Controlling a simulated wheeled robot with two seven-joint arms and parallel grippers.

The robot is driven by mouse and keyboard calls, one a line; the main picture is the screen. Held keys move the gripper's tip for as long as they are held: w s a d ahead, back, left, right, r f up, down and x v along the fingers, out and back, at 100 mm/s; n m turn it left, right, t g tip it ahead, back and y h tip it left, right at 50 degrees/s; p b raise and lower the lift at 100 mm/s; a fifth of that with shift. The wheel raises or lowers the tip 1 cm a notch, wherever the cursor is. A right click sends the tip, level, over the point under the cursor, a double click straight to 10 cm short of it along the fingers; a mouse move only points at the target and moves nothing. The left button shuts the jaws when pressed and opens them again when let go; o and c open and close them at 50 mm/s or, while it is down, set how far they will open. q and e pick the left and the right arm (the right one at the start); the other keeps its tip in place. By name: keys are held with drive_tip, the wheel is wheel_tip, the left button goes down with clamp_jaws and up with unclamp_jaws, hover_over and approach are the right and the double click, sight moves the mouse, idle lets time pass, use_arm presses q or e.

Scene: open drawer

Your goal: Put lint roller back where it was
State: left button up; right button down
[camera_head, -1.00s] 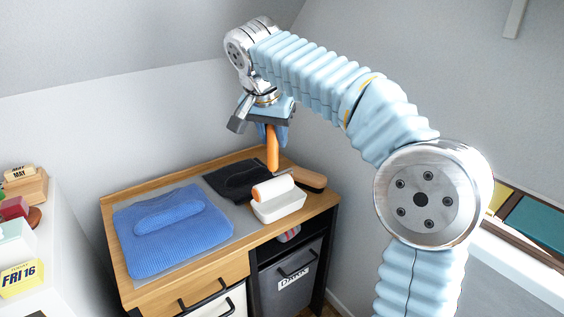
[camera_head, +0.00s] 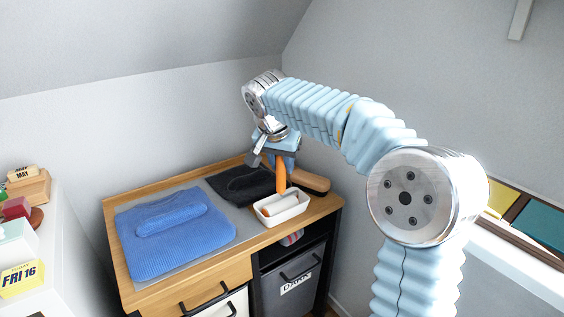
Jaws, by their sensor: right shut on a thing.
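My right gripper (camera_head: 279,155) is shut on the upright orange handle of the lint roller (camera_head: 281,178). The handle points down to the white open tray (camera_head: 288,217) at the right of the wooden cabinet top. The roller's head is low at the tray and hard to tell from its white inside; a small orange-brown part shows in the tray. I cannot tell whether the roller rests on the tray's bottom. My left gripper is not in view.
A folded blue knit (camera_head: 185,245) lies on a grey mat at the left. A black cloth (camera_head: 240,185) lies behind the tray, and a wooden handle (camera_head: 312,180) lies close to the gripper's right. Drawers are below. A white shelf with small boxes stands at far left.

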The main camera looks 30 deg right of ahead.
drive_tip(key=c, duration=0.9)
unclamp_jaws()
drive_tip(key=shift+o, duration=0.2)
drive_tip(key=shift+r+p, duration=0.2)
drive_tip(key=shift+p, duration=0.1)
drive_tip(key=p+v, duration=0.1)
drive_tip(key=v, duration=1.1)
drive_tip(key=shift+f, duration=0.1)
